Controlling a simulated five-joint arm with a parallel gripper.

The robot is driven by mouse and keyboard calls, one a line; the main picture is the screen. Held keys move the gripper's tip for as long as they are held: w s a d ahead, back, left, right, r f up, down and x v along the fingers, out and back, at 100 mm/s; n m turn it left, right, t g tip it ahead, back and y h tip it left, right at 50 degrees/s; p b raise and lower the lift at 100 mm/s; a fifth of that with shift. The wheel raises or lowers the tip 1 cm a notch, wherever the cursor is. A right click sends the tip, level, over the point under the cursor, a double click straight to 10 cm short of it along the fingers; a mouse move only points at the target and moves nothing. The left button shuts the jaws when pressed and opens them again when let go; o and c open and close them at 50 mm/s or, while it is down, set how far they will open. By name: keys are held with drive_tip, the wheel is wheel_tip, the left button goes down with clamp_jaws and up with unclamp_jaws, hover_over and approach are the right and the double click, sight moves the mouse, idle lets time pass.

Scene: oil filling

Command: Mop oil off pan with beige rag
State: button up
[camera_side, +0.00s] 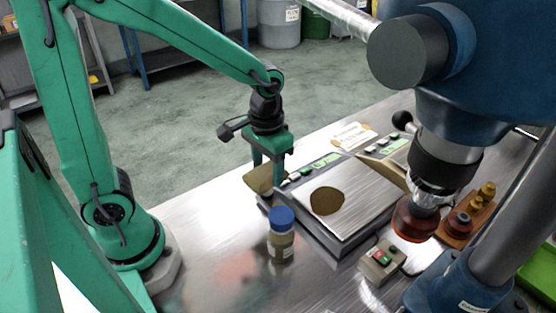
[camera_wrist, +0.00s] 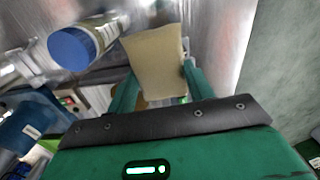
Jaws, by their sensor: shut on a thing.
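The beige rag (camera_side: 260,180) is in my gripper (camera_side: 269,168), left of the scale's display end in the side view. In the wrist view the rag (camera_wrist: 155,62) spreads out beyond the fingers of my gripper (camera_wrist: 158,85), which is shut on it. The pan (camera_side: 362,194) is the flat metal plate on top of a scale. A dark brown oil patch (camera_side: 327,201) lies on its left part. The rag is beside the scale, apart from the oil. Whether the rag touches the table is unclear.
A blue-capped jar (camera_side: 281,236) stands in front of the scale; its cap shows in the wrist view (camera_wrist: 72,49). A drill press chuck (camera_side: 440,165) hangs at right. A switch box (camera_side: 382,260) and a wooden holder with knobs (camera_side: 470,215) stand nearby. Front-left table is clear.

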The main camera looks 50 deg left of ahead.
approach(344, 212)
drive_tip(key=a, duration=0.5)
drive_tip(key=shift+f, duration=0.2)
drive_tip(key=shift+f, duration=2.45)
drive_tip(key=shift+f, duration=0.45)
drive_tip(key=shift+a, duration=2.55)
drive_tip(key=shift+d, duration=5.05)
